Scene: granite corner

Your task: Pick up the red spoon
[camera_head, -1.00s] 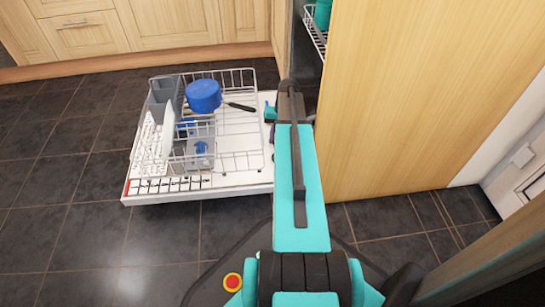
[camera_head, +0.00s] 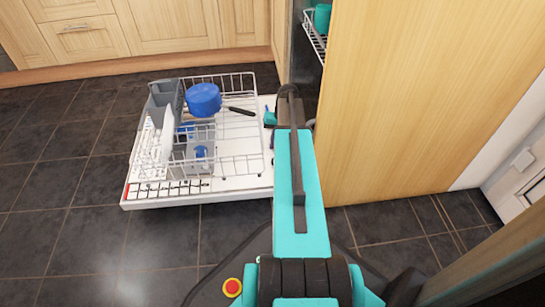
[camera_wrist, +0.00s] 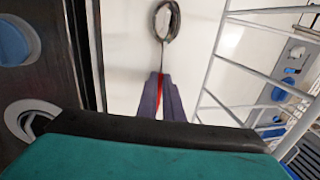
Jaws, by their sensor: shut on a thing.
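The red spoon shows in the wrist view, with a shiny metal bowl (camera_wrist: 166,20) and a thin neck leading down to a red handle (camera_wrist: 165,89). My gripper (camera_wrist: 161,88), with purple fingers, is shut on the red handle. The bowl points away from my gripper, over the white inner face of the open dishwasher door (camera_wrist: 128,60). I cannot tell whether the spoon touches the door. In the head view my arm hides the spoon and most of my gripper.
The wire rack (camera_head: 240,120) is left of my arm; its wires are close right of the spoon in the wrist view. It holds a blue pot (camera_head: 203,97) with a black handle. A tall wood panel (camera_head: 410,100) stands right of my arm. Dark floor lies open at left.

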